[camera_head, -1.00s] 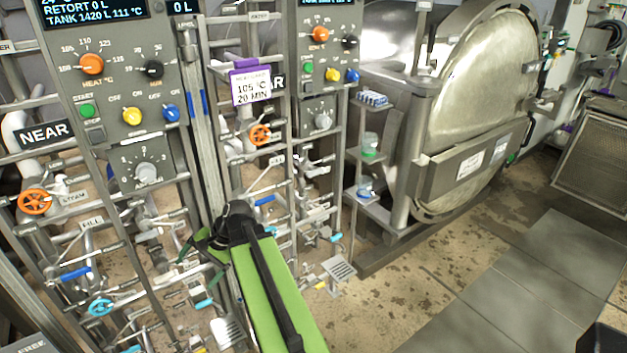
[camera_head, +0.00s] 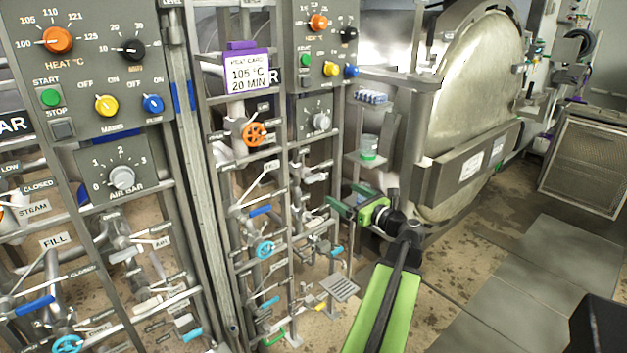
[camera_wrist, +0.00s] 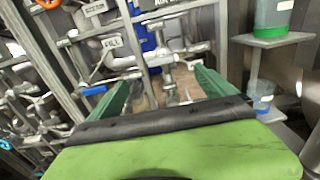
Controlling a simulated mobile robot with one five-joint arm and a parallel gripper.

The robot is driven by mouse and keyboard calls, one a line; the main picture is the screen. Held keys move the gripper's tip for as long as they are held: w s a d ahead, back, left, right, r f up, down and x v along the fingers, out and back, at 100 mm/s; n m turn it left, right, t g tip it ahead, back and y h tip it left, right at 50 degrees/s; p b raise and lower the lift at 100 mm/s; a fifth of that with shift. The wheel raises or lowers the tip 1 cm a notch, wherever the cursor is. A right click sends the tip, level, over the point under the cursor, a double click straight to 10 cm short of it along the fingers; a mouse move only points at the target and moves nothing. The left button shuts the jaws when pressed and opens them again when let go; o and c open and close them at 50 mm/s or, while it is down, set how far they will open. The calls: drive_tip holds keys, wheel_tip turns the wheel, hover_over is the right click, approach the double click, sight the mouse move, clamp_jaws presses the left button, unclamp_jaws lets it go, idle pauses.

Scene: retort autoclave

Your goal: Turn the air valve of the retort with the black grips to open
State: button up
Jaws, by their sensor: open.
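My gripper (camera_head: 345,207) is open and empty, its green fingers pointing left beside the right-hand valve rack (camera_head: 291,235). In the wrist view, its fingers (camera_wrist: 165,88) are spread, with silver pipework and a valve beyond them, apparently not gripped. A label that seems to read AIR (camera_wrist: 168,26) hangs above that pipework, right of a FILL label (camera_wrist: 112,43). The left-hand rack also has an AIR label (camera_head: 163,243) beside grey pipes and pale levers. I cannot make out black grips on either rack, nor how the air valve stands.
The right rack carries an orange wheel (camera_head: 255,133), a blue lever (camera_head: 260,210) and a cyan wheel (camera_head: 265,249). A shelf with a green-based jar (camera_head: 369,147) and the large round retort door (camera_head: 470,95) stand close behind my gripper.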

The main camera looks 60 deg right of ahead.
sight(316, 178)
drive_tip(key=x, duration=1.6)
drive_tip(key=shift+s+d, duration=0.15)
drive_tip(key=shift+d, duration=0.15)
drive_tip(key=shift+c, duration=0.2)
